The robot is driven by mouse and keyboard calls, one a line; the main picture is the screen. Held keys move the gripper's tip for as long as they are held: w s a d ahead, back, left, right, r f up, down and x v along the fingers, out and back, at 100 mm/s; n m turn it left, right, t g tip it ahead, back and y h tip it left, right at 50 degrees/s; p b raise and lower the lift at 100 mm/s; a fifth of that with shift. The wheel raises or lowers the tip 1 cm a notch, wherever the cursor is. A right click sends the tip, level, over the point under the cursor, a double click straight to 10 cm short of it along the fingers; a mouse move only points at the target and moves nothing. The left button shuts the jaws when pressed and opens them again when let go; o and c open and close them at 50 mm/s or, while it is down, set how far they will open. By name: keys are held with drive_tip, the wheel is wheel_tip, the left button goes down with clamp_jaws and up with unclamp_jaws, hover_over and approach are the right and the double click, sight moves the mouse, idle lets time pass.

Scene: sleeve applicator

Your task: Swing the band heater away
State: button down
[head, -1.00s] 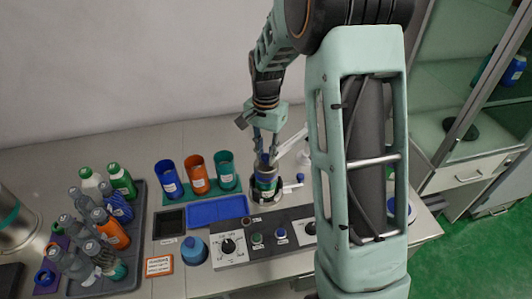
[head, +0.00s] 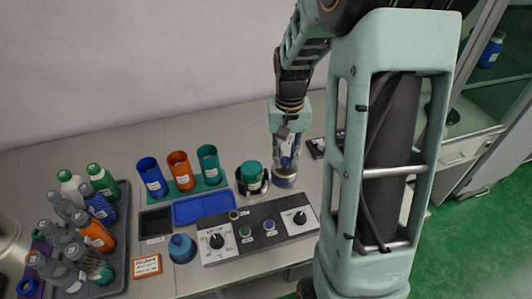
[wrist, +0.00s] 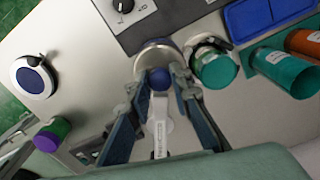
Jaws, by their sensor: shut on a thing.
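The band heater (head: 284,183) shows as a short silver round body right of the bottle station; it also shows in the wrist view (wrist: 152,50). A blue knob (wrist: 158,78) and a pale swing arm (wrist: 158,128) are next to it. My gripper (head: 285,158) points down over the heater. In the wrist view my gripper (wrist: 160,82) has its fingers on both sides of the knob, shut on it. A teal-topped bottle (head: 251,172) stands in its holder, left of the heater and apart from it. My fingers hide part of the heater.
A control panel (head: 262,231) with dials and buttons lies in front. Blue (head: 151,178), orange (head: 179,170) and teal (head: 208,164) cups stand at left behind a blue tray (head: 202,208). Several bottles fill a grey tray (head: 114,272) at far left.

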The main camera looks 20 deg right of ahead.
drive_tip(key=s+d+n, duration=0.2)
drive_tip(key=d+n, duration=0.3)
drive_tip(key=d, duration=0.5)
drive_tip(key=shift+s+n, duration=0.3)
drive_tip(key=shift+d+r, duration=0.15)
drive_tip(key=shift+d, duration=0.05)
drive_tip(key=c, duration=1.7)
unclamp_jaws()
drive_tip(key=shift+c, duration=0.2)
wheel_tip(320, 180, up, 12)
